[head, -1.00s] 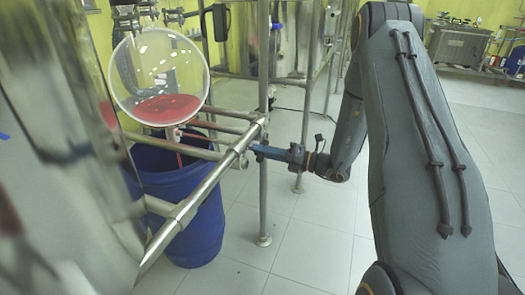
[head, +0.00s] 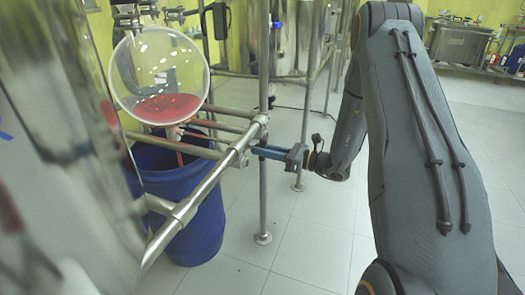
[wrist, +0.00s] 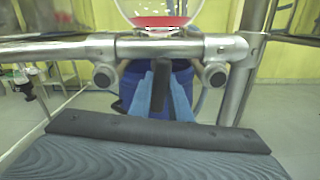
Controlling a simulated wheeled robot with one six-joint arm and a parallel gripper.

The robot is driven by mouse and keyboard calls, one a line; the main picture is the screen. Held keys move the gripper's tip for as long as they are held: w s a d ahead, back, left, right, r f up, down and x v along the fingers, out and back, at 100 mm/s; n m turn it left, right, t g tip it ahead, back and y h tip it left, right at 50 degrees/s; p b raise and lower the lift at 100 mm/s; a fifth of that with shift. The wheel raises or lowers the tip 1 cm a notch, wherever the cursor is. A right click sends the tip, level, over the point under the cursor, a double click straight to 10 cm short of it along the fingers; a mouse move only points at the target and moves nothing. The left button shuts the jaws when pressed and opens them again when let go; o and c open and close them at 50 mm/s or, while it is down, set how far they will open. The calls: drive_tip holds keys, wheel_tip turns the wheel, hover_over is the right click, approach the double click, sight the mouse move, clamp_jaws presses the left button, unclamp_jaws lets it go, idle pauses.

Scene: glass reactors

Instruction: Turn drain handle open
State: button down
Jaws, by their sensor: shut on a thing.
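The round glass reactor (head: 160,75) holds red liquid, and its bottom also shows in the wrist view (wrist: 158,20). The drain handle (wrist: 160,78) is a dark bar under the reactor, behind the metal rail. My gripper (wrist: 161,88) has its blue fingers shut on this handle, one on each side. In the head view, my gripper (head: 256,151) reaches in from the right, and its fingertips and the handle are hidden behind the rail. A thin red line runs down below the reactor outlet; I cannot tell whether it is liquid or a tube.
A metal rail (head: 212,188) crosses close in front of the fingers, with clamp joints on it. A blue bin (head: 195,235) stands under the reactor. An upright post (head: 263,195) stands close to my gripper. A large shiny vessel fills the left. Open tiled floor lies right.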

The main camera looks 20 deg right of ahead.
drive_tip(key=shift+n, duration=0.6)
drive_tip(key=c, duration=1.6)
unclamp_jaws()
drive_tip(key=shift+c, duration=0.2)
drive_tip(key=v, duration=0.7)
drive_tip(key=shift+s+d, duration=0.25)
drive_tip(key=shift+s, duration=0.05)
